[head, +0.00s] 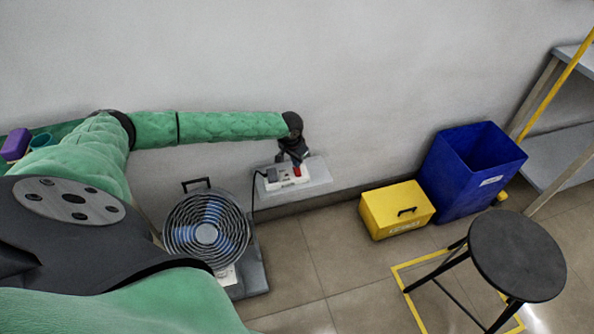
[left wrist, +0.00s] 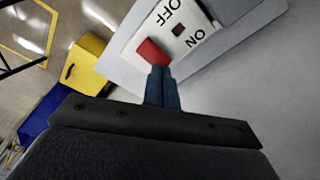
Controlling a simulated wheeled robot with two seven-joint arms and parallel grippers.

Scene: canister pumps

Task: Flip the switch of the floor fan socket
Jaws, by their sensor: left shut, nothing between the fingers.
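The white socket (head: 288,178) with a red switch (head: 297,170) sits on a small grey wall shelf (head: 318,178). My left gripper (head: 300,160) is right above it, shut and empty. In the left wrist view the gripper's fingertips (left wrist: 161,72) are together at the edge of the red switch (left wrist: 152,53), touching it or very close; I cannot tell which. The white plate (left wrist: 190,30) beside the switch reads OFF and ON. The floor fan (head: 206,232), with a round grille, stands below left of the shelf, and a black cord (head: 254,195) hangs from the socket. My right gripper is not in view.
A yellow box (head: 385,215) and an open blue bin (head: 465,180) stand by the wall to the right. A dark round stool (head: 515,255) stands in front of them. Shelving (head: 560,150) is at the far right. The floor below the socket is clear.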

